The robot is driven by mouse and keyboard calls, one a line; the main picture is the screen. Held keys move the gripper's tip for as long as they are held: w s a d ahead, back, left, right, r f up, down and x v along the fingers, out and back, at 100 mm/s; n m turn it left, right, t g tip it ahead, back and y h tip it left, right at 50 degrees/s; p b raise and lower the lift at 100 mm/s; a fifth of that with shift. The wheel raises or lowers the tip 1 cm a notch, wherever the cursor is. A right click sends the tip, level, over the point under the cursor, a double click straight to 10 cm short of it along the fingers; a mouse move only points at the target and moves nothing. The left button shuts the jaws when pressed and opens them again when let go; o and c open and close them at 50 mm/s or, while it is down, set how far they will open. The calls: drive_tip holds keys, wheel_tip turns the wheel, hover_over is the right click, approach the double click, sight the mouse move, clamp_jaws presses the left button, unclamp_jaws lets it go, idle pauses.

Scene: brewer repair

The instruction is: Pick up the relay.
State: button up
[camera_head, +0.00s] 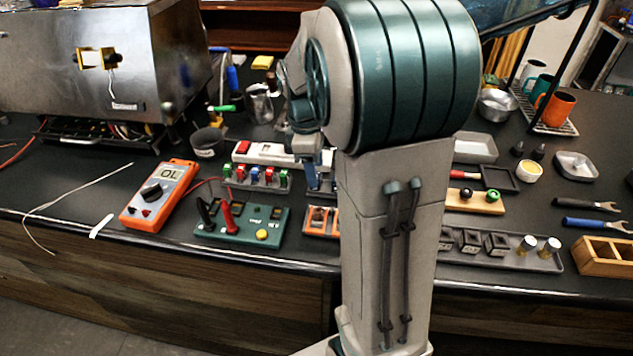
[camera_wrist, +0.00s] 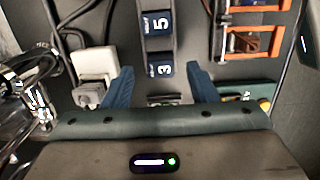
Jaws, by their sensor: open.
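No part is plainly labelled as the relay, and I cannot tell for sure which one it is. In the wrist view a dark blue block marked 3 (camera_wrist: 160,70) and another marked 5 (camera_wrist: 158,22) sit in a grey strip-shaped holder. My gripper (camera_wrist: 158,76) is open, with blue fingers on either side of the line of the block marked 3; I cannot tell the height between them. In the head view my gripper (camera_head: 313,178) is partly hidden by my arm. Several black square parts (camera_head: 471,240) sit in a grey tray right of my arm.
Orange brackets (camera_wrist: 254,43) stand close to the right finger. A white block with a plug (camera_wrist: 95,65) lies close to the left finger. A green board with probes (camera_head: 240,228), an orange multimeter (camera_head: 158,195) and a rack of coloured parts (camera_head: 258,178) are nearby. A metal brewer (camera_head: 100,65) stands behind.

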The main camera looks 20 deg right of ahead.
drive_tip(key=shift+f, duration=0.75)
drive_tip(key=c, duration=1)
drive_tip(key=shift+c, duration=0.4)
drive_tip(key=shift+r, duration=0.1)
